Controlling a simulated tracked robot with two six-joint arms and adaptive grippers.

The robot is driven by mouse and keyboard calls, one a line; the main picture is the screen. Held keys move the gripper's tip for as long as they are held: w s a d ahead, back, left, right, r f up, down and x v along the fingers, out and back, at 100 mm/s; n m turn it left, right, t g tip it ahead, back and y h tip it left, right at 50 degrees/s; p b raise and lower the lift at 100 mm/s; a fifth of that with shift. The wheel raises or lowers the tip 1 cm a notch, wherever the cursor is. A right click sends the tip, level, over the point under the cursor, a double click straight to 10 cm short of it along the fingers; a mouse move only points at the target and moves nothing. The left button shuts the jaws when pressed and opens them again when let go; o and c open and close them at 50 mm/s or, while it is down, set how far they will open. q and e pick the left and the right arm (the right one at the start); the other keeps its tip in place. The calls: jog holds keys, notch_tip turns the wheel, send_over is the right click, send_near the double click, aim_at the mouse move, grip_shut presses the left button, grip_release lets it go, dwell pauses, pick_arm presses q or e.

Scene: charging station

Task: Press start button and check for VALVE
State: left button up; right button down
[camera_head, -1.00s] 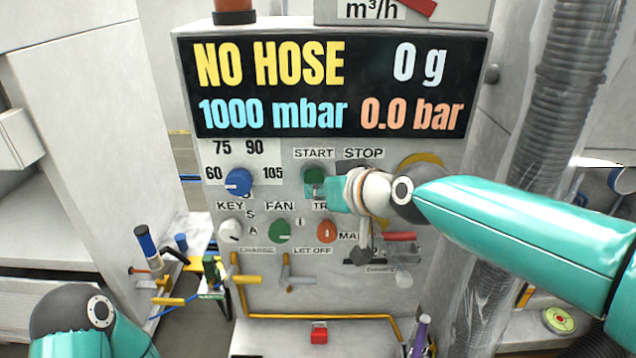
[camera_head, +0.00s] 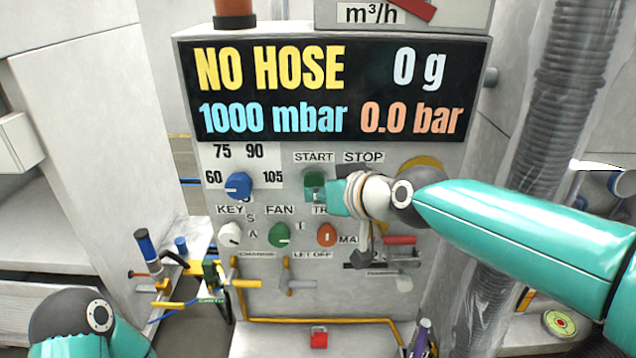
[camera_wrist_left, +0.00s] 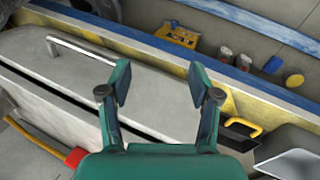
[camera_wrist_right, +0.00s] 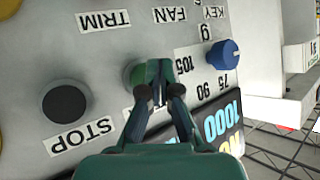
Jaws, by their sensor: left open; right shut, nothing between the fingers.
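The green start button (camera_head: 314,180) sits under the START label on the grey panel. My right gripper (camera_head: 320,192) is shut and empty, its tips at the button's right lower edge. In the right wrist view the shut tips (camera_wrist_right: 160,72) overlap the green start button (camera_wrist_right: 133,72); I cannot tell whether it is pressed in. The display (camera_head: 330,88) reads NO HOSE, 0 g, 1000 mbar and 0.0 bar; the word VALVE does not show. My left gripper (camera_wrist_left: 160,82) is open and empty, and outside the head view.
The black stop button (camera_wrist_right: 64,102) lies beside the start button. A blue knob (camera_head: 238,185), green fan knob (camera_head: 279,234) and orange trim knob (camera_head: 326,235) sit nearby. Yellow pipes (camera_head: 300,320) run below. A ribbed hose (camera_head: 570,90) hangs at right.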

jog(key=shift+w, duration=0.1)
dwell(0.4)
jog(key=shift+w, duration=0.3)
jog(key=shift+w+r, duration=0.1)
jog(key=shift+w, duration=0.4)
dwell(0.7)
jog(key=shift+s, duration=0.15)
jog(key=shift+s+b, duration=0.3)
jog(key=shift+s, duration=0.45)
jog(key=shift+s, duration=2.55)
